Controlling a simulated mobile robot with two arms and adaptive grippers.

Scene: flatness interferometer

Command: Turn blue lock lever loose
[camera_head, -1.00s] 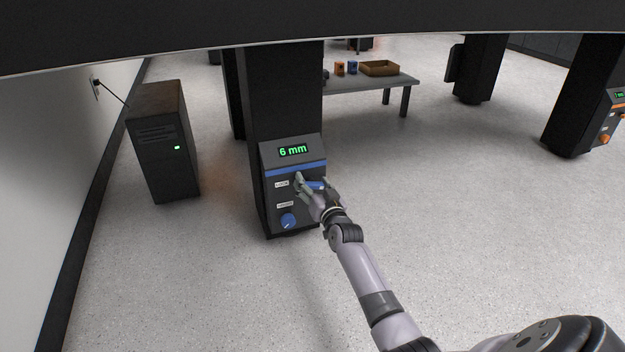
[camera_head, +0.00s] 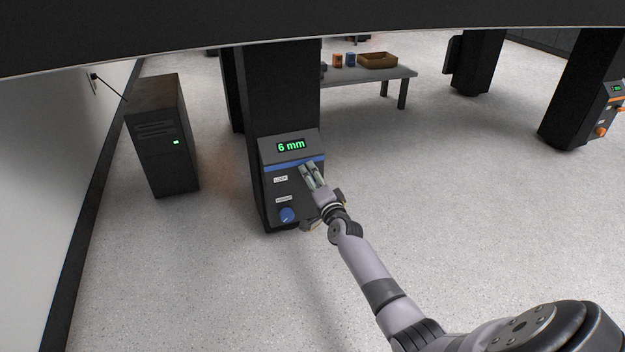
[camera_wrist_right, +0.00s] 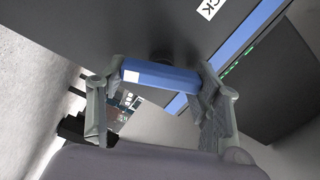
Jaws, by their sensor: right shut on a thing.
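The blue lock lever (camera_wrist_right: 160,76) shows in the right wrist view as a blue bar with a white mark, lying between the two fingers of my right gripper (camera_wrist_right: 163,100). The gripper is shut on it. In the head view my right gripper (camera_head: 312,174) is at the control box (camera_head: 270,190), right of the upper label (camera_head: 281,179). Its fingers hide the lever there. The box's display (camera_head: 291,145) reads 6 mm. A blue round knob (camera_head: 287,215) sits lower on the box. My left gripper is not in view.
The box is on a black leg (camera_head: 280,90) under a dark slab (camera_head: 300,25). A black cabinet (camera_head: 160,140) stands to the left. A low table (camera_head: 395,75) with an open brown box (camera_head: 378,61) is behind. Another leg with orange controls (camera_head: 601,131) stands right. The floor in front is clear.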

